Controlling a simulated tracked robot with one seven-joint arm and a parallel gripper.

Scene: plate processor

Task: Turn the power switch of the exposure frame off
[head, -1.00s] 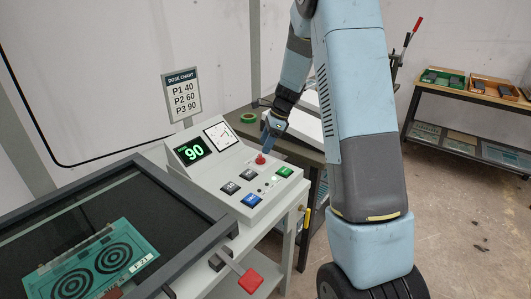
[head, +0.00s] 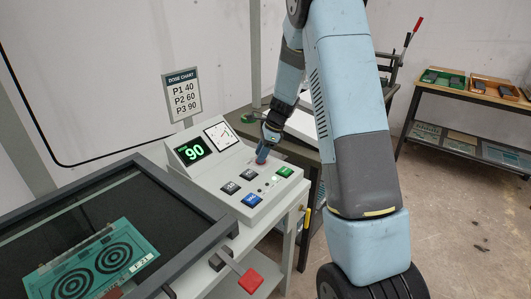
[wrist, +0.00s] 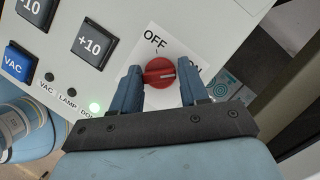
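The power switch (wrist: 158,73) is a round red knob on the white console panel of the exposure frame. In the head view my gripper (head: 262,155) is lowered over the panel and mostly hides the knob.
The console display (head: 193,150) reads 90. Black +10 buttons, a blue VAC button (head: 251,200) and a green button (head: 285,172) sit near the knob. The glass frame (head: 100,220) holds a teal plate at left.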

